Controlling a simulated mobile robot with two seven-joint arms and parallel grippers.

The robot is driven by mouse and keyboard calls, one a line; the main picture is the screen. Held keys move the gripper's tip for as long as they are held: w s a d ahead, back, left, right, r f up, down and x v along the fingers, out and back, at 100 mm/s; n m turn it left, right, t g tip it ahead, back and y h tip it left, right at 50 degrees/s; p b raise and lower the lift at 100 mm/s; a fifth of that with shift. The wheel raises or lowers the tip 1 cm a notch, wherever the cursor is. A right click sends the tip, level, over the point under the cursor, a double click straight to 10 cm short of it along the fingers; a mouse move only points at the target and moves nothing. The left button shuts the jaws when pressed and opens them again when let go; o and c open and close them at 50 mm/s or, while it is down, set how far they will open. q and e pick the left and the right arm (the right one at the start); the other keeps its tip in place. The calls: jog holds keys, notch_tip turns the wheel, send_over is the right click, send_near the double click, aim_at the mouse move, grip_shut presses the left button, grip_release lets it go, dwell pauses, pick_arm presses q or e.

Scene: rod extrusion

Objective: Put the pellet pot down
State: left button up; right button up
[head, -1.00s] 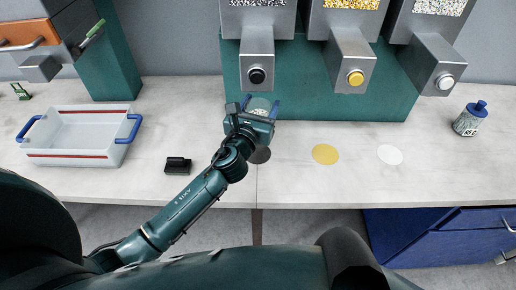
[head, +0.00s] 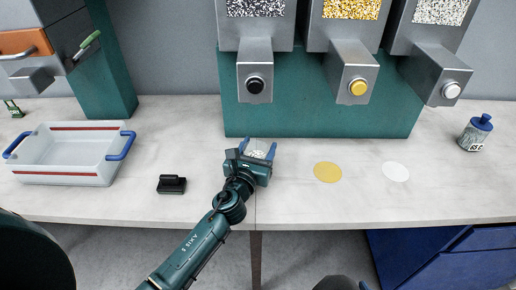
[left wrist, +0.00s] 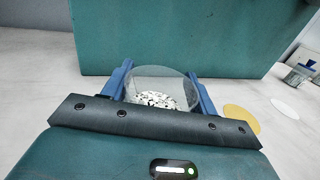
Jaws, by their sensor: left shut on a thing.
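The pellet pot (left wrist: 165,86) is a clear round cup with black and white pellets in its bottom. My left gripper (head: 258,151) is shut on it, with a blue finger on each side in the left wrist view. The pot looks upright. In the head view only a little of the pot (head: 257,155) shows between the fingers. It is in front of the left dispenser spout, over or on the pale worktop (head: 300,205). I cannot tell whether its base touches the worktop. My right gripper is not in view.
A yellow disc (head: 327,172) and a white disc (head: 396,172) lie to the right. Dispenser spouts with black (head: 255,86), yellow (head: 358,88) and white (head: 451,91) buttons overhang the back.

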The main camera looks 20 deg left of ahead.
pick_arm(q)
jog(key=o, duration=1.6)
jog(key=shift+f, duration=0.1)
jog(key=s, duration=1.1)
jog(key=shift+s+a, duration=0.15)
jog(key=shift+a, duration=0.05)
jog(key=shift+s, duration=0.4)
jog(key=shift+s, duration=0.1)
